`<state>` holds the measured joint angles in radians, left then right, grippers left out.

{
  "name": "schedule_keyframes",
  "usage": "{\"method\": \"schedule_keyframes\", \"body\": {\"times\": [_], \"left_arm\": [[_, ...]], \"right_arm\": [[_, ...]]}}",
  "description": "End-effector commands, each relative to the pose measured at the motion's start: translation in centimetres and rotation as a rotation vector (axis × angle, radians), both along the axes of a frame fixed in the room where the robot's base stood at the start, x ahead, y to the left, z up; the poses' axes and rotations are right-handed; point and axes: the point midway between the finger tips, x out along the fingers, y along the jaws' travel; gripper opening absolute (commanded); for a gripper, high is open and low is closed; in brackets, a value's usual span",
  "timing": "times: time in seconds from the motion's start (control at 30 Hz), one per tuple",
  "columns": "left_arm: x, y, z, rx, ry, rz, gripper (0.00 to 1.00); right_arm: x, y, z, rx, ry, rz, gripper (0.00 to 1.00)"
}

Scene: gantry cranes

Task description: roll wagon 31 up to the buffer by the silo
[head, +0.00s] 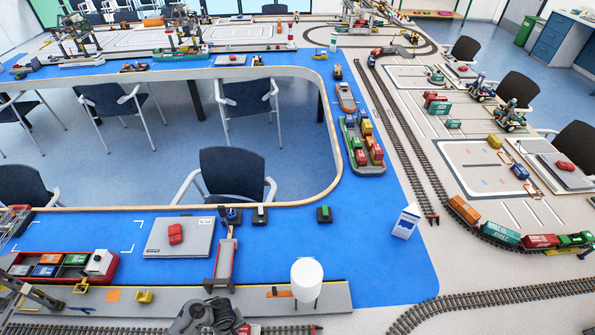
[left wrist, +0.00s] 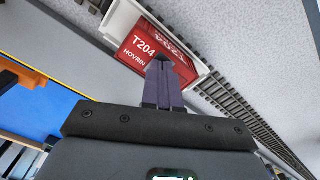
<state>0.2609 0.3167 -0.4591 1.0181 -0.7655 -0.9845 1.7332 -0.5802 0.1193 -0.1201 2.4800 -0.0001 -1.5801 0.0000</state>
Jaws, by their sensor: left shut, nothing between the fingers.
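My left gripper (head: 218,318) is at the bottom edge of the head view, over the near track (head: 285,330). In the left wrist view its dark fingers (left wrist: 163,64) are shut and empty. Their tips overlap the edge of a red and white wagon (left wrist: 160,42) marked T204 HOVRIN. I cannot tell whether they touch it. No number 31 is readable. The wagon lies along a track (left wrist: 225,88). The white silo (head: 307,272) stands right of the gripper. A small red end piece (head: 316,328), perhaps the buffer, is at the track's right end below it. My right gripper is not in view.
A grey platform (head: 335,298) runs beside the near track. A grey crane-like post (head: 223,262) rises close behind my left gripper. A curved track (head: 480,300) lies at the lower right, with a train (head: 540,241) on another track beyond. The blue surface (head: 385,270) right of the silo is clear.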

Motion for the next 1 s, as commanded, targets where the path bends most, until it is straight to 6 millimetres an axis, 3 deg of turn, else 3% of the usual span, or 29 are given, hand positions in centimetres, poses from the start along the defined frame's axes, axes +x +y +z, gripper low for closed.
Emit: {"method": "schedule_keyframes", "body": {"times": [0.7, 1.0], "left_arm": [[0.5, -4.3, -0.1, -0.001, 0.002, -0.001, 0.0], [0.5, -4.5, -0.1, 0.001, 0.002, -0.001, 0.0]], "right_arm": [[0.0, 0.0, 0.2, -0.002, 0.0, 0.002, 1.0], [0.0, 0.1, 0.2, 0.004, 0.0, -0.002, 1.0]]}}
